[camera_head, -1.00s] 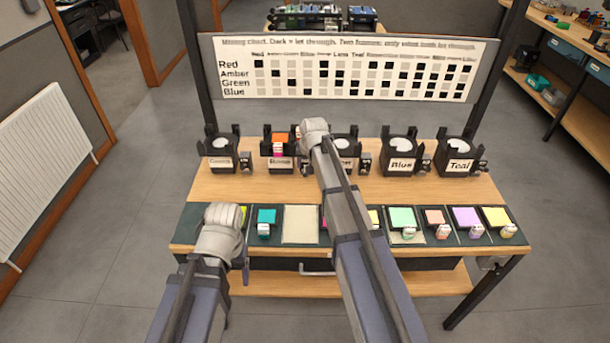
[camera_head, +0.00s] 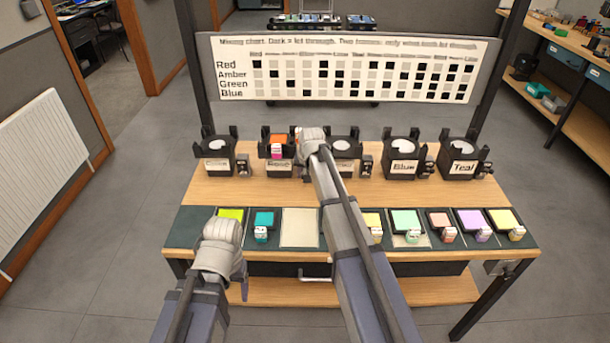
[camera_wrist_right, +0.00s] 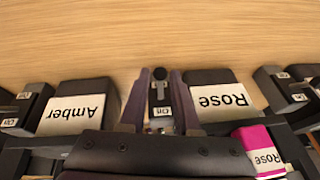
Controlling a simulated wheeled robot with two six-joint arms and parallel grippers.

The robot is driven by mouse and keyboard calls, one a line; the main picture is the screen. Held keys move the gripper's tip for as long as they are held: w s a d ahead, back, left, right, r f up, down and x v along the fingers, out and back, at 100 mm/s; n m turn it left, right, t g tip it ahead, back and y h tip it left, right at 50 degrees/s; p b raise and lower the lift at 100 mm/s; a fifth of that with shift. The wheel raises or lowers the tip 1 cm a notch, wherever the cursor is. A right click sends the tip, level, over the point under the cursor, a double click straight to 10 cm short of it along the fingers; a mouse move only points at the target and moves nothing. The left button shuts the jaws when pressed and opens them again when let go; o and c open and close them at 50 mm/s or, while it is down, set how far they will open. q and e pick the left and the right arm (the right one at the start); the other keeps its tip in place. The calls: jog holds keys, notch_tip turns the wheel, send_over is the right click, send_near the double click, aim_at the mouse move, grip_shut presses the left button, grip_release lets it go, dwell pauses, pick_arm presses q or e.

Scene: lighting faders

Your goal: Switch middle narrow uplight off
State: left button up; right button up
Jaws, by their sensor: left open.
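A row of black uplights stands along the back of the table. The Amber uplight (camera_head: 341,151) is the middle one, partly hidden by my right arm; the Rose uplight (camera_head: 278,152) is left of it. In the right wrist view the Amber label (camera_wrist_right: 77,113) is at left and the Rose label (camera_wrist_right: 218,102) at right, both upside down. Between them is a small switch box (camera_wrist_right: 160,92) with a dark lever. My right gripper (camera_wrist_right: 160,103) has its fingers apart on either side of this box; contact is unclear. My left gripper (camera_head: 222,255) is open over the front left, fingers mostly hidden.
The Blue uplight (camera_head: 402,158) and Teal uplight (camera_head: 461,158) stand to the right. Several coloured filters, such as a teal one (camera_head: 264,219), lie along the front edge. A mixing chart board (camera_head: 345,68) stands behind. Bare wood (camera_head: 240,190) lies between the rows.

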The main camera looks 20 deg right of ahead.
grip_shut()
jog(key=shift+s+f+t+b, duration=0.25)
jog(key=shift+f+t+b, duration=0.2)
jog(key=shift+b, duration=0.45)
jog(key=shift+w+t+b, duration=0.1)
jog(key=shift+t+b, duration=0.25)
jog(key=shift+b, duration=0.05)
jog(key=shift+r, duration=0.1)
jog(key=shift+w, duration=0.1)
